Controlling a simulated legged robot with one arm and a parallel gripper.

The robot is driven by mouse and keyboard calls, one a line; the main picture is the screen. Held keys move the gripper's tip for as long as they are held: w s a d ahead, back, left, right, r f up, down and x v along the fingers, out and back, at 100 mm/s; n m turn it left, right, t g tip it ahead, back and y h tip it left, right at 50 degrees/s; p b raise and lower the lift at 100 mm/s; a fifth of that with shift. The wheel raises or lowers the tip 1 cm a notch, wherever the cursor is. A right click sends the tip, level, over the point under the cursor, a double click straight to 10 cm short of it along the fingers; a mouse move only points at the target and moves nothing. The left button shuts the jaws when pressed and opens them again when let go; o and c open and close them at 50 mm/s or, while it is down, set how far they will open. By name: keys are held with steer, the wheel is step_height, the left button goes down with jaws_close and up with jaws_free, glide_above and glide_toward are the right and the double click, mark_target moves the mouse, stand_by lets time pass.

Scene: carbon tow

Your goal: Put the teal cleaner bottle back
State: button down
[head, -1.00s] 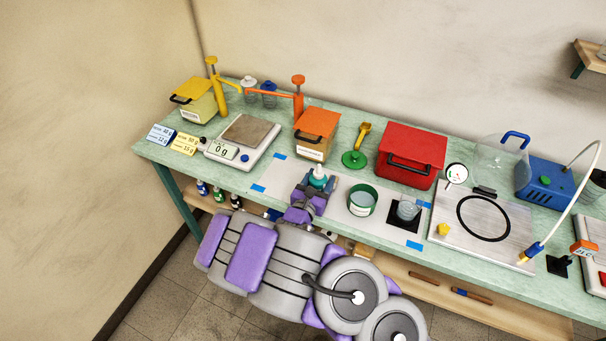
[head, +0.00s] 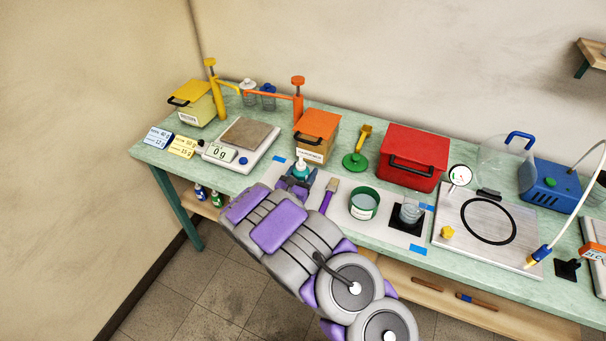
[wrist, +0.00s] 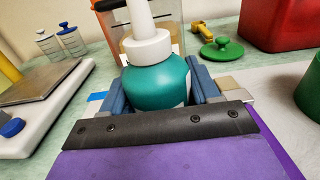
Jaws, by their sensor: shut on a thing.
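The teal cleaner bottle (head: 301,172) has a white cap and nozzle. My gripper (head: 297,182) is shut on it, one finger on each side, near the upper left part of the pale work mat (head: 340,208). In the wrist view the teal bottle (wrist: 157,82) is upright between the blue fingers of my gripper (wrist: 160,92). Its lower part is hidden by my gripper, so I cannot tell whether its base touches the surface.
The orange-lidded bin (head: 316,137) is just behind the bottle; the scale (head: 241,143) is to the left. A purple-handled brush (head: 328,197) lies to the right, then a green tub (head: 363,204). A red box (head: 412,155) stands behind. Blue tape (head: 279,158) marks the mat's corner.

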steer(key=shift+a, duration=0.35)
steer(key=c, duration=0.6)
jaws_free()
steer(key=o, duration=0.3)
steer(key=shift+d, duration=0.1)
steer(key=shift+o, duration=0.2)
steer(key=shift+d, duration=0.2)
steer(key=p+v, duration=0.2)
steer(key=v, duration=1)
steer(key=shift+a, duration=0.1)
